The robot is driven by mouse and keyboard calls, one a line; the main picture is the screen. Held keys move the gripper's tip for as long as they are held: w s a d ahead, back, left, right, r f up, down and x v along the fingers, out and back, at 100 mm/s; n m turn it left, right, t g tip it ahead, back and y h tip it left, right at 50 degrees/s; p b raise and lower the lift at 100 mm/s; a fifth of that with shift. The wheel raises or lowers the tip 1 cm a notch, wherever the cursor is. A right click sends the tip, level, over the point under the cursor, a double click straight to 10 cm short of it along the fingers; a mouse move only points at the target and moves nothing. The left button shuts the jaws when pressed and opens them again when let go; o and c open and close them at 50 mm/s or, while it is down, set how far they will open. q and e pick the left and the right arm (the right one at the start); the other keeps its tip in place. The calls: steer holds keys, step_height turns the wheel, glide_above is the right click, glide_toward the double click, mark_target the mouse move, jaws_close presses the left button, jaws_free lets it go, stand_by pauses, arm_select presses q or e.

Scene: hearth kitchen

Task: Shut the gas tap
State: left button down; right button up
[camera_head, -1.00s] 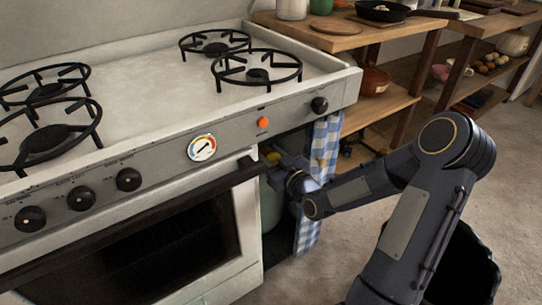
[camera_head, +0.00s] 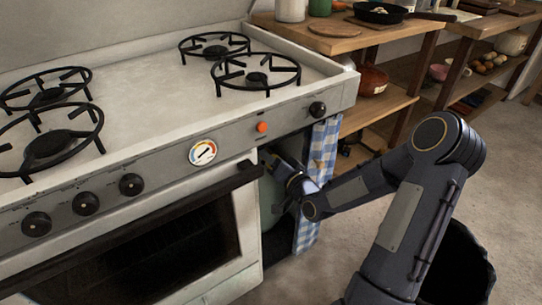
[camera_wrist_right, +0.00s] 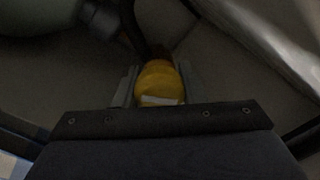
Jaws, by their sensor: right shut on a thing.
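The gas tap shows in the right wrist view as a yellow rounded knob (camera_wrist_right: 160,80) with a pale stripe. My right gripper (camera_wrist_right: 157,88) has its two fingers on either side of the knob, shut on it. In the head view my right gripper (camera_head: 276,165) reaches into the dark gap at the stove's right end, and the tap is hidden there. A grey-green gas cylinder (camera_head: 269,200) stands in this gap, partly covered by my gripper. A rounded green body (camera_wrist_right: 40,14) shows at the wrist view's upper left. My left gripper is not in view.
The white stove (camera_head: 160,95) with knobs and an oven handle (camera_head: 205,190) borders the gap on the left. A blue checked cloth (camera_head: 322,155) hangs at its right. Wooden shelves (camera_head: 375,110) stand behind. Open floor (camera_head: 350,225) lies at right.

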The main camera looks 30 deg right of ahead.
steer(key=m+p, duration=0.1)
steer(key=m, duration=0.4)
steer(key=shift+f+p, duration=0.1)
steer(key=shift+p, duration=0.2)
steer(key=shift+m, duration=0.3)
steer(key=o, duration=1)
steer(key=shift+s, duration=0.1)
steer(key=s+p, duration=0.1)
steer(key=s, duration=0.6)
steer(key=shift+s+d+p, duration=0.3)
steer(key=shift+s+d, duration=0.05)
